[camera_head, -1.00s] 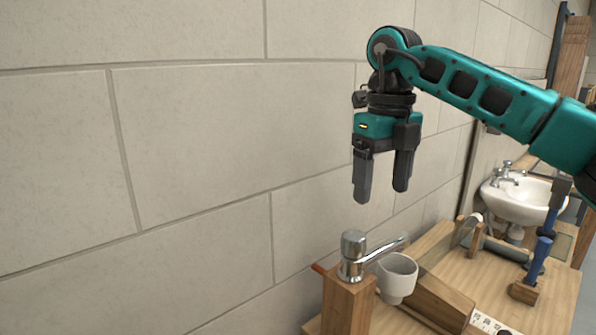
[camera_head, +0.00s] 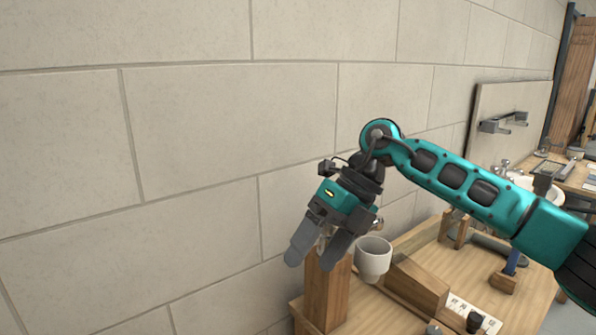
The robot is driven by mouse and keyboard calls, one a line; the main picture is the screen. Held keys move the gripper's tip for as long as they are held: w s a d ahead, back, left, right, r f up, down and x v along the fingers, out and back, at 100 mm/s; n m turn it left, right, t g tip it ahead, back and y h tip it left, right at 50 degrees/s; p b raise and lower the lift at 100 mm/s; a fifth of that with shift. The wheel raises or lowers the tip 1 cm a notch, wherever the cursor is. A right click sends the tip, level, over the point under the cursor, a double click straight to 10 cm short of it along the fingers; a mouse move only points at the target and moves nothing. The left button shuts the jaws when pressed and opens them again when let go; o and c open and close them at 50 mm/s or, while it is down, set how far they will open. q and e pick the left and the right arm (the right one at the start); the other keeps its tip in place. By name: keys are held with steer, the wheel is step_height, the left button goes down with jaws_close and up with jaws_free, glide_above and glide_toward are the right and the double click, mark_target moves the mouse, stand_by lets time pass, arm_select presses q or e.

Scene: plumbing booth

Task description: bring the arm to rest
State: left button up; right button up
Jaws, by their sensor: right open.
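My right gripper (camera_head: 318,252) hangs from the teal right arm (camera_head: 465,185), with its fingers apart and nothing between them. It tilts down and to the left, in front of the top of a wooden post (camera_head: 326,295). The chrome tap seen on that post earlier is almost wholly hidden behind the gripper. My left gripper is not in view.
A white sink (camera_head: 541,189) is partly hidden behind my arm. The block wall (camera_head: 190,130) fills the left; the space before it is clear.

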steer(key=s+a+f+m+g+y, duration=0.1)
steer(key=s+a+m+y, duration=0.15)
steer(key=a+y, duration=0.3)
steer(key=s+a+f+m+y, duration=0.1)
steer(key=s+a+m+y, duration=0.1)
steer(key=s+a+y, duration=0.3)
steer(key=w+d+f+m+t+h, duration=0.25)
steer(key=d+f+m+t, duration=0.35)
steer(key=m+t, duration=0.55)
steer(key=w+d+f+m+t+h, duration=0.1)
steer(key=d+f+m+t+h, duration=0.2)
steer(key=d+f+m+t, duration=0.85)
steer(key=s+d+f+m+g+h, duration=0.4)
steer(key=s+f+m, duration=0.2)
steer(key=s+f, duration=0.1)
steer(key=s+d+f+m+g+h, duration=0.4)
steer(key=s+f+m+h, duration=0.1)
steer(key=s+f+m, duration=0.2)
steer(key=shift+s+g, duration=0.3)
steer(key=shift+s, duration=0.2)
